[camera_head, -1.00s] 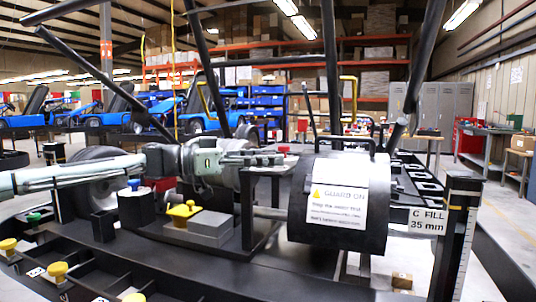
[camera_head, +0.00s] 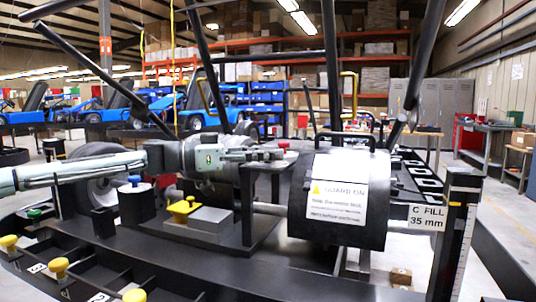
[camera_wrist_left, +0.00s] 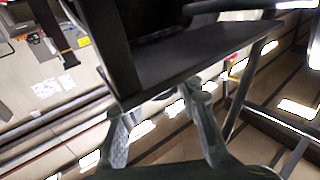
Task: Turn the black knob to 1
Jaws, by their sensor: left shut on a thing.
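My left gripper (camera_head: 272,156) reaches in from the left in the head view, over the black bracket (camera_head: 262,169) of the machine. In the left wrist view its two fingers (camera_wrist_left: 163,112) close around a small dark knob-like part (camera_wrist_left: 166,94) under the edge of a black plate (camera_wrist_left: 190,62). I take this part to be the black knob. Its mark and any numbers cannot be read. In the head view the fingers mostly hide it. A small red part (camera_head: 284,145) shows just beyond the fingertips. My right gripper is not in view.
A black drum guard with a white "GUARD ON" label (camera_head: 337,191) stands right of the gripper. A yellow part (camera_head: 182,208) on a grey block, a blue knob (camera_head: 134,180) and yellow knobs (camera_head: 57,268) are nearer. Black bars slant overhead. A post (camera_head: 455,235) stands at right.

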